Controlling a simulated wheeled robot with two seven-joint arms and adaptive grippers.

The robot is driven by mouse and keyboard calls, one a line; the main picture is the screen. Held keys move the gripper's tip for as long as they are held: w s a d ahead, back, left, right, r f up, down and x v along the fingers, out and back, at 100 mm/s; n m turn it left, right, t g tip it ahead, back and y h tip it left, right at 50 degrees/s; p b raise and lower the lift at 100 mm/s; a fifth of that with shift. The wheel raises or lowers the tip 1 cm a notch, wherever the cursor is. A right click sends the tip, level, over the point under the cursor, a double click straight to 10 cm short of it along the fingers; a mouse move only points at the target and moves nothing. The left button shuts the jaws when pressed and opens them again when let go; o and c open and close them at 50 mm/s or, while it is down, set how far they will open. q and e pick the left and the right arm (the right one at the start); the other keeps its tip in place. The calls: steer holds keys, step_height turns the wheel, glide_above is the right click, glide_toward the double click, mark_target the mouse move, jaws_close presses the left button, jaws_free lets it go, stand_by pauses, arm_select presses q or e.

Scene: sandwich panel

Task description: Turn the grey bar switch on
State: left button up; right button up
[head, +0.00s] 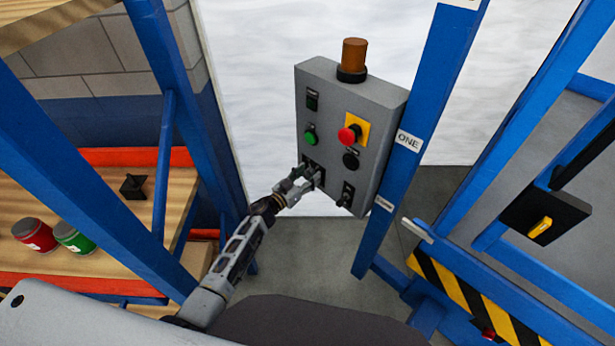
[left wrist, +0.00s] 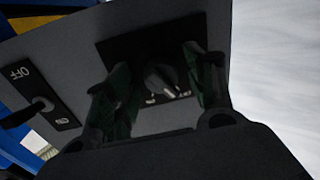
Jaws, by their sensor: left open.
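A grey control box (head: 335,90) is mounted on a blue post. A rotary switch with a grey bar knob on a black square plate (left wrist: 160,78) sits on its lower face; I take it for the grey bar switch. My left gripper (head: 306,177) is at the front of this switch and hides most of it in the head view. In the left wrist view the open fingers (left wrist: 160,88) stand on either side of the knob; contact cannot be told. White marks show beside the knob, too dark to read. My right gripper is not in view.
A toggle lever (head: 346,195) with an OFF label (left wrist: 20,73) is close beside the switch. Above are a green button (head: 310,137), a red mushroom button (head: 348,135) and a black knob (head: 351,160). Blue posts and a shelf with cans (head: 75,237) flank my arm.

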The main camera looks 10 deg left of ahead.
arm_select(q)
steer(key=shift+c, duration=0.5)
steer(key=c, duration=1)
steer(key=shift+o, duration=0.2)
steer(key=shift+f+m, duration=0.1)
steer(key=shift+m, duration=0.5)
steer(key=m+b, duration=0.2)
steer(key=m, duration=0.2)
steer(key=shift+f+m+b, duration=0.1)
steer(key=shift+m+b, duration=0.2)
steer(key=shift+b, duration=0.05)
steer(key=m+b, duration=0.2)
steer(key=m, duration=0.1)
steer(key=shift+f+m, duration=0.1)
steer(key=shift+m, duration=0.2)
steer(key=shift+m+h+b, duration=0.4)
steer(key=shift+m+b, duration=0.35)
steer(key=shift+m, duration=0.75)
